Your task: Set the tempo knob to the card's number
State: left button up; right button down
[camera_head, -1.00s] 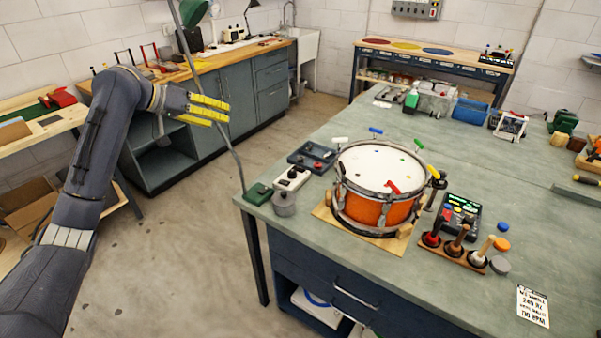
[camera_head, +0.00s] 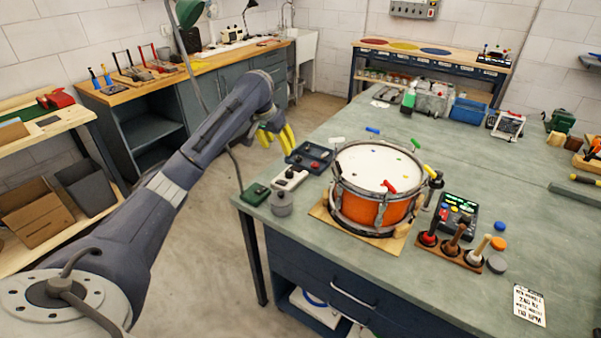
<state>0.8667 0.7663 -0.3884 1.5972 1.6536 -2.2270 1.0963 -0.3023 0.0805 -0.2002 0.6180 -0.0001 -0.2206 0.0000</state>
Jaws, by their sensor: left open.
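A white card (camera_head: 529,304) with black print lies flat on the bench at the front right; its print is too small and turned to read surely. A dark device (camera_head: 458,213) with a lit display and coloured buttons sits right of the drum; I cannot make out which part is a tempo knob, and tools in front partly cover it. My left gripper (camera_head: 277,138), with yellow fingers, is open and empty beyond the bench's left edge, well away from the device and card. My right gripper is not in view.
An orange drum (camera_head: 374,185) stands on a wooden board between my left gripper and the device. A rack (camera_head: 451,249) of upright handled tools stands before the device. Small boxes (camera_head: 289,178) and a dark tray (camera_head: 310,156) line the left edge.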

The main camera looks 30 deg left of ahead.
aim_at(289, 172)
pick_arm(q)
jog(key=x, duration=1.6)
jog(key=shift+w+f, duration=0.15)
jog(key=shift+f, duration=0.15)
grip_shut()
